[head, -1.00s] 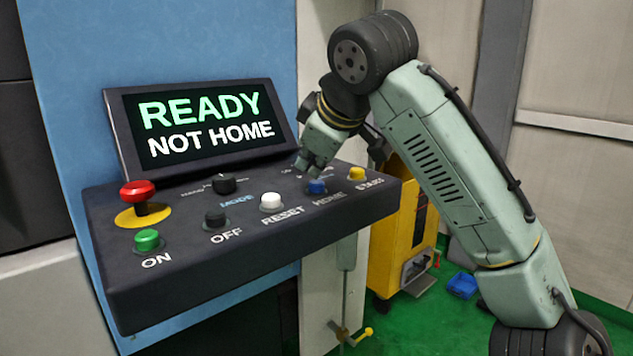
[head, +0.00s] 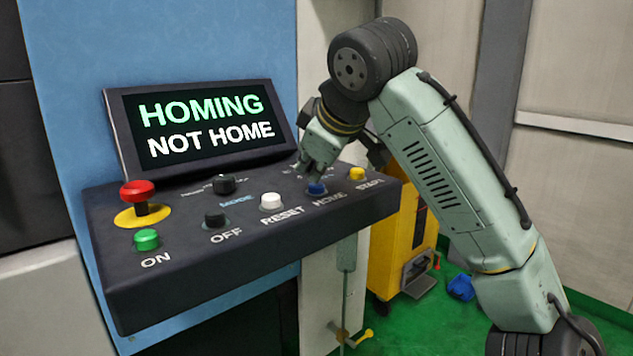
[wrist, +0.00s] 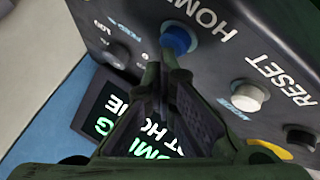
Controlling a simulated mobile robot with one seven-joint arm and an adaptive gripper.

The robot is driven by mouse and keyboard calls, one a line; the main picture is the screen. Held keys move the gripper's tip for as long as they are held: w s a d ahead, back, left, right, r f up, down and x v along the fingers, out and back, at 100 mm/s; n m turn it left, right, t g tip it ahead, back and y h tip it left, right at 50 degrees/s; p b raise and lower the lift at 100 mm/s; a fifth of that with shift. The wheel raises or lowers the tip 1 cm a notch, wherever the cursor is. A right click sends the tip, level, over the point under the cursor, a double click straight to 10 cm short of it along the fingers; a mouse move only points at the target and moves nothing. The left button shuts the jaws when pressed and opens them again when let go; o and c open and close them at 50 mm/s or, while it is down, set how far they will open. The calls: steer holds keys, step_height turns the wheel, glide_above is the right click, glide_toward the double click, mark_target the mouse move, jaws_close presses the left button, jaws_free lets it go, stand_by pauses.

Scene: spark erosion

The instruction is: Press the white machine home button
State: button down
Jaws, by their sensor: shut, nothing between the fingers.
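The button labelled HOME is blue (head: 317,188) and sits on the dark control panel (head: 130,290), between the white RESET button (head: 271,202) and the yellow START button (head: 357,174). The screen (head: 205,122) reads "HOMING" in green over "NOT HOME" in white. My gripper (head: 313,174) is shut and empty, pointing down with its fingertips right at the blue button. In the wrist view the fingertips (wrist: 168,58) lie just beside the blue button (wrist: 178,38); I cannot tell whether they touch it.
A red mushroom button (head: 137,190), a green ON button (head: 147,240), a black OFF button (head: 215,217) and a black MODE knob (head: 224,184) are on the same panel. A yellow cabinet (head: 393,250) stands behind.

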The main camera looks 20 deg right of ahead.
mark_target(313, 185)
steer(key=shift+r+p, duration=0.8)
step_height(313, 185, up, 5)
steer(key=p, duration=0.4)
steer(key=shift+p, duration=0.35)
steer(key=shift+f, duration=0.1)
